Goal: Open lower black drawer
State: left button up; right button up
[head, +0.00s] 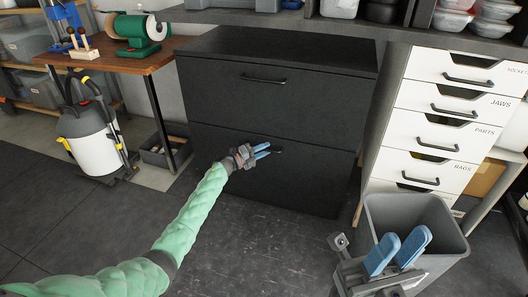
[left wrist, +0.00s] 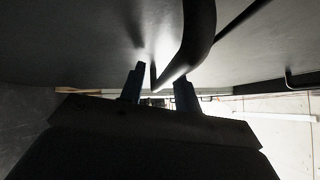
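The black cabinet has two wide drawers; the lower black drawer (head: 300,185) looks shut, flush with the upper drawer (head: 320,105). My left gripper (head: 266,150) is at the lower drawer's front, at its handle, which the fingers mostly hide in the head view. In the left wrist view the dark handle (left wrist: 200,38) runs down close to the space between the two blue fingers (left wrist: 160,82). These fingers stand apart. Whether the bar is between them or just beyond is unclear. My right gripper (head: 403,243) is open and empty at the lower right.
A grey bin (head: 438,222) stands beside my right gripper. A white drawer unit (head: 435,130) is right of the cabinet. A white and black vacuum (head: 95,140) and a wooden bench (head: 125,55) are to the left. The dark floor before the cabinet (head: 265,245) is clear.

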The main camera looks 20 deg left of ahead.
pick_arm(q)
jog(key=shift+d, duration=0.1)
jog(key=shift+c, duration=0.4)
grip_shut()
